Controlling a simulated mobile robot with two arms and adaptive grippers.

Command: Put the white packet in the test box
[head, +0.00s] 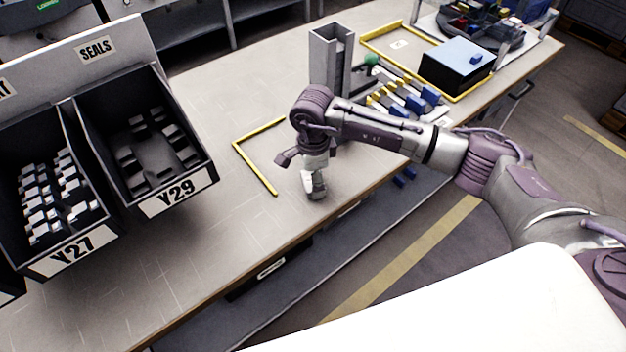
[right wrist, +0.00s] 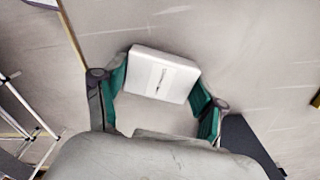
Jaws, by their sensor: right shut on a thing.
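The white packet (right wrist: 161,75) is a pale block with a small printed label, seen in the right wrist view between the green-padded fingers of my right gripper (right wrist: 158,100). My right gripper is shut on it. In the head view my right gripper (head: 314,188) points down low over the table near its front edge; the packet is hard to tell from the fingers there. A black box with a pale blue top (head: 457,62) and a blue knob, likely the test box, stands at the back right, well away from the gripper. My left gripper is not in view.
Bins Y27 (head: 75,258) and Y29 (head: 178,196) stand at the left. A grey upright channel (head: 331,62) and blue and yellow parts (head: 405,97) lie between my gripper and the black box. A yellow corner mark (head: 256,168) is beside the gripper.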

